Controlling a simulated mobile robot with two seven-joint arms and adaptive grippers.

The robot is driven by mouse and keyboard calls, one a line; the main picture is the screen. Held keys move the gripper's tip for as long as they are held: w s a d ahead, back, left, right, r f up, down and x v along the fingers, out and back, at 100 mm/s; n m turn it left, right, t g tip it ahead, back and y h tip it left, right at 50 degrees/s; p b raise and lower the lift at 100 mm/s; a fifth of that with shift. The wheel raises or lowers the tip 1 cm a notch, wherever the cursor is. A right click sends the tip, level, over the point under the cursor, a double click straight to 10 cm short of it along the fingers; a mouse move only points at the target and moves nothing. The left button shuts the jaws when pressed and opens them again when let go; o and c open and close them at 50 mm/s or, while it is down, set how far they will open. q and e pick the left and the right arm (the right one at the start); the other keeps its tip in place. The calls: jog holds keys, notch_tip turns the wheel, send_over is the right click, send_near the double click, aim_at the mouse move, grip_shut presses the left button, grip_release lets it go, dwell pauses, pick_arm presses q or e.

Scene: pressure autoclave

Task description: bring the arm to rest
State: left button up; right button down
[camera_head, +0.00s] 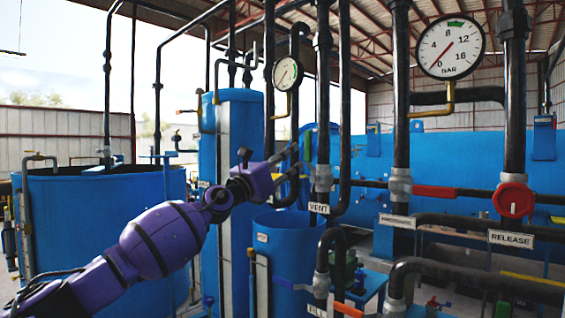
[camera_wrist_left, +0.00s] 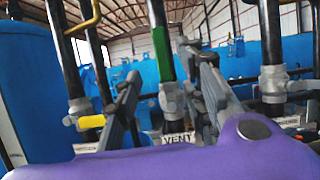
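My left arm is purple and reaches in from the lower left in the head view. Its left gripper (camera_head: 291,161) is near the dark pipe above the VENT label (camera_head: 318,208). In the left wrist view, the two grey fingers of the gripper (camera_wrist_left: 163,68) are spread apart. A green upright handle (camera_wrist_left: 162,54) shows in the gap between them, with the VENT label (camera_wrist_left: 178,139) below. Nothing is seen clamped by the fingers, and I cannot tell how far behind them the handle is. My right gripper is not in view.
Dark vertical pipes stand close to the gripper. A large gauge (camera_head: 449,47) has its needle near 0. A red lever (camera_head: 435,191), a red wheel (camera_head: 513,200) and a RELEASE label (camera_head: 511,239) are at right. A blue tank (camera_head: 95,225) stands at left.

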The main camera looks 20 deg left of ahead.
pick_arm(q)
jog(key=shift+s+a+f, duration=0.1)
jog(key=shift+s+f, duration=0.15)
jog(key=shift+s, duration=0.2)
